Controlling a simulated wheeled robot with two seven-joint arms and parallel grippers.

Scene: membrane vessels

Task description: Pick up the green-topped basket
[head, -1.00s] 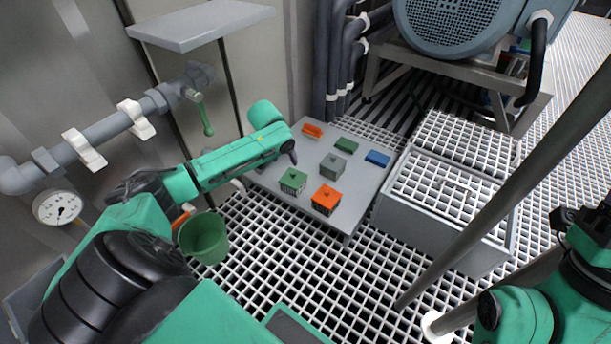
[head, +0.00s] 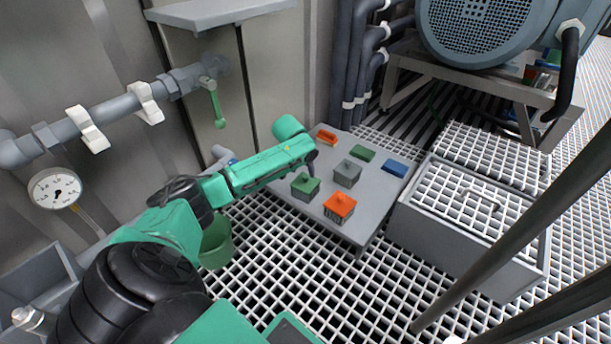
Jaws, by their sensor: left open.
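My right gripper is out of view.
An orange-topped basket (head: 339,209) and a grey-topped one (head: 347,174) stand close to the green-topped one.

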